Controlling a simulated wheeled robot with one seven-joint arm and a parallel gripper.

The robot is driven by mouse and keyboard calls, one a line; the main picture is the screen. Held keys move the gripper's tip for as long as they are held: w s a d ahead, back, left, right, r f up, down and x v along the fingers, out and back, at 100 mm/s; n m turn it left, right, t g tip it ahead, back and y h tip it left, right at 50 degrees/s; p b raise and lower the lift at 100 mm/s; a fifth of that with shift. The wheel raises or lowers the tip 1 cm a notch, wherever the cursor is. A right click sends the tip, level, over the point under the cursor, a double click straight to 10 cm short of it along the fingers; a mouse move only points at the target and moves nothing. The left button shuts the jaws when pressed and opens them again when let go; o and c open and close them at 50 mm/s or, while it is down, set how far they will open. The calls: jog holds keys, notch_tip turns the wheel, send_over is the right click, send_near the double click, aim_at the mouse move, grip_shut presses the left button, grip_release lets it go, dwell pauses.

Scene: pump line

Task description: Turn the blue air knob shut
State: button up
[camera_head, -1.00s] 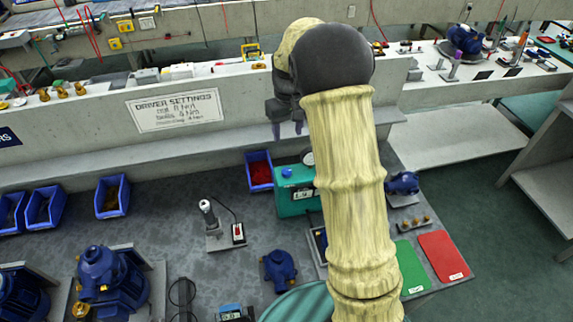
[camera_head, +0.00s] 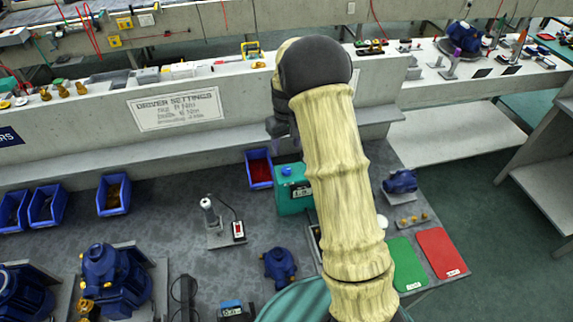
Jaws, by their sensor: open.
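The blue air knob (camera_head: 286,171) sits on top of a teal box (camera_head: 290,201) on the grey bench, just left of my arm. The box's right part is hidden behind my arm. My gripper (camera_head: 286,145) hangs down from the dark wrist, just above the knob in the picture and apart from it. Its fingers are small and partly hidden, but they look open with nothing between them. How far the fingertips are from the knob in depth I cannot tell.
A blue bin with red contents (camera_head: 259,169) stands just left of the teal box. A driver on a stand (camera_head: 211,214) and a blue pump part (camera_head: 279,266) are nearer. Green (camera_head: 408,264) and red (camera_head: 441,253) mats lie right. The left middle of the bench is mostly clear.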

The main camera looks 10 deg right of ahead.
aim_at(286, 169)
notch_tip(286, 169, down, 10)
jog(key=shift+s+f+p, duration=0.15)
jog(key=shift+p, duration=1.05)
jog(key=shift+f, duration=0.25)
jog(key=shift+c, duration=0.4)
jog(key=c, duration=0.9)
